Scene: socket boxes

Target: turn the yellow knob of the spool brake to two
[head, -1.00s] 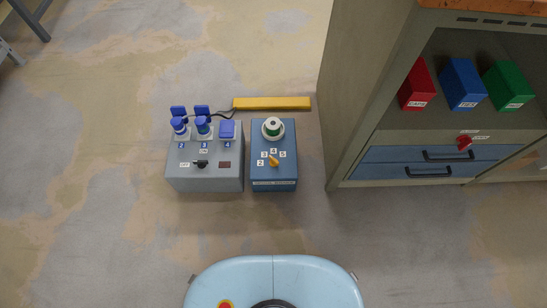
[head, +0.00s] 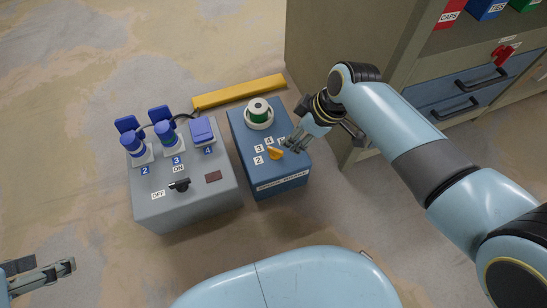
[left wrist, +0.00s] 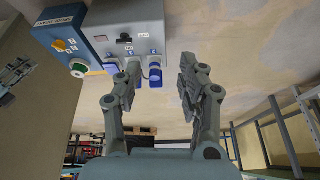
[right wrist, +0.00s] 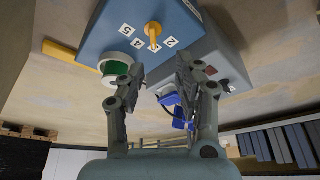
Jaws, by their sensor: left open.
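The spool brake is a blue box (head: 275,183) on the floor, with a green-and-white spool (head: 259,113) on top. In the right wrist view the knob (right wrist: 153,34) is ahead of the fingers. My right gripper (head: 296,143) is open and empty, just above and right of the knob, apart from it. My left gripper (head: 50,270) is open and empty at the lower left, far from the box. In the left wrist view the brake (left wrist: 62,38) is upper left.
A grey box (head: 190,204) with blue plugs (head: 134,145) and a black switch (head: 179,185) stands left of the brake. A yellow bar (head: 240,91) lies behind. A cabinet (head: 340,60) with blue drawers stands right. Floor is free at the left.

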